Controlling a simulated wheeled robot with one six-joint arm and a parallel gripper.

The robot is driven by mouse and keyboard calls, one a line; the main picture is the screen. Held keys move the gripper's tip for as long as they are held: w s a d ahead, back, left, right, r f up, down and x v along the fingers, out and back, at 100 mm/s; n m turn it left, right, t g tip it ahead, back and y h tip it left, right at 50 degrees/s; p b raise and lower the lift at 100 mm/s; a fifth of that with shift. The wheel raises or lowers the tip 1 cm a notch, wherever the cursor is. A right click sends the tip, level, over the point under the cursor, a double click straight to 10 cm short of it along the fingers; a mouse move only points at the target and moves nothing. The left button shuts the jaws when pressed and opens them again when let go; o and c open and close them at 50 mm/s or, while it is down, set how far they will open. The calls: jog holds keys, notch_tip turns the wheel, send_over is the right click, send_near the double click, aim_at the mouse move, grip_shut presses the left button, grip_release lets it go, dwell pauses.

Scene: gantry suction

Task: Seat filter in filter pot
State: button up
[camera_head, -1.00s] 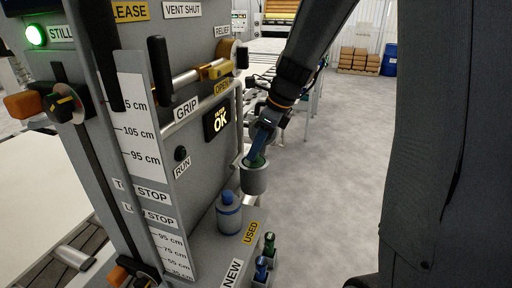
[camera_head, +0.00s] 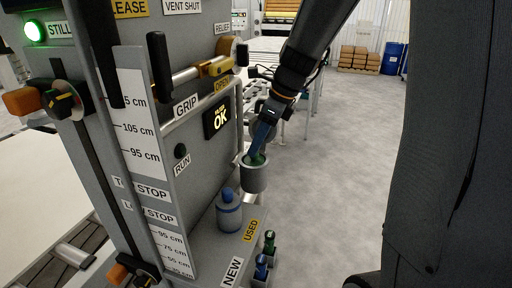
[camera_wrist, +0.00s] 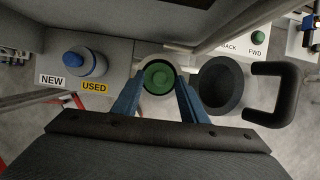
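The filter pot (camera_head: 255,178) is a grey open cup on the side of the machine. The filter's round green top (camera_head: 258,159) shows inside its mouth; how deep the filter sits is hidden. In the wrist view the green filter (camera_wrist: 158,77) has a pale ring around it. My gripper (camera_wrist: 159,80) reaches down from above, with one blue finger on each side of the green top. The fingers look shut on the filter, though the contact is partly hidden. In the head view my gripper (camera_head: 261,145) is over the pot's mouth.
A dark round bowl (camera_wrist: 221,85) with a black handle (camera_wrist: 282,95) is close beside the right finger. A grey canister with a blue top (camera_head: 229,212) stands on the ledge near the USED label (camera_head: 251,231). Green and blue pieces (camera_head: 269,242) stand near the ledge's edge.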

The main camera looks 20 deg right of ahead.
jog(key=b+v, duration=0.2)
jog(key=v, duration=0.8)
jog(key=s+a+f+n+h, duration=0.1)
jog(key=s+a+f+n, duration=0.1)
jog(key=s+f+n, duration=0.5)
jog(key=s+a+f+n+g+h, duration=0.1)
jog(key=s+f+n, duration=0.6)
jog(key=f+n, duration=0.7)
jog(key=n+h, duration=0.1)
jog(key=n, duration=0.3)
jog(key=shift+s+a+h, duration=0.3)
jog(key=shift+a, duration=0.1)
